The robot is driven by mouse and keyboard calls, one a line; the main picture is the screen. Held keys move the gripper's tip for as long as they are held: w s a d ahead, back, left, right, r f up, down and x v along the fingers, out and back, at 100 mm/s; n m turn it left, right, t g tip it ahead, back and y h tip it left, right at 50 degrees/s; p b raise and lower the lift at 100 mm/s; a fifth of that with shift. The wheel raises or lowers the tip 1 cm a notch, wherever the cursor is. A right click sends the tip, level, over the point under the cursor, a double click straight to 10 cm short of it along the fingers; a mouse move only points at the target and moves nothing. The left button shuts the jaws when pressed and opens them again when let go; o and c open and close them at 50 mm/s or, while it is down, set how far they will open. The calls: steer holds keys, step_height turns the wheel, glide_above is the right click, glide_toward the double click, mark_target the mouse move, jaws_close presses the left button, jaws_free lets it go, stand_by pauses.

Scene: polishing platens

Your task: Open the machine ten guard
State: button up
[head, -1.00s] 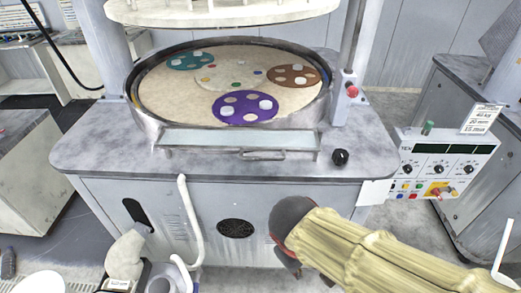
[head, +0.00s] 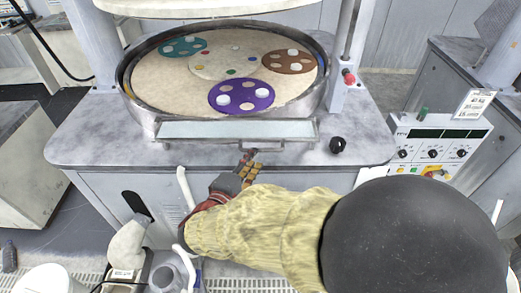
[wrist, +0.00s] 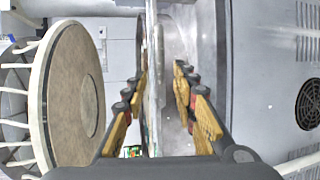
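The guard (head: 237,130) is a clear panel in a metal frame, standing along the front of the round polishing basin. Its short bar handle (head: 265,150) is low on the front side. My gripper (head: 249,164) is at the front edge of the machine top, just below and beside the handle. In the wrist view my gripper (wrist: 160,98) has its fingers apart, with the guard (wrist: 153,75) seen nearly edge-on between them. I see no firm contact with either finger. My glove-like arm covering hides part of the machine front.
The basin holds teal (head: 183,48), brown (head: 288,62) and purple (head: 241,97) carriers. A black knob (head: 337,145) sits right of the guard. A control box (head: 440,142) stands at the right. A post with a red button (head: 348,77) rises beside the basin. A pale hose (head: 184,188) hangs in front.

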mark_target(260, 151)
steer(key=b+x, duration=0.1)
steer(key=x, duration=0.5)
steer(key=shift+w+d+f, duration=0.15)
steer(key=shift+w, duration=0.1)
steer(key=shift+c, duration=0.8)
jaws_close()
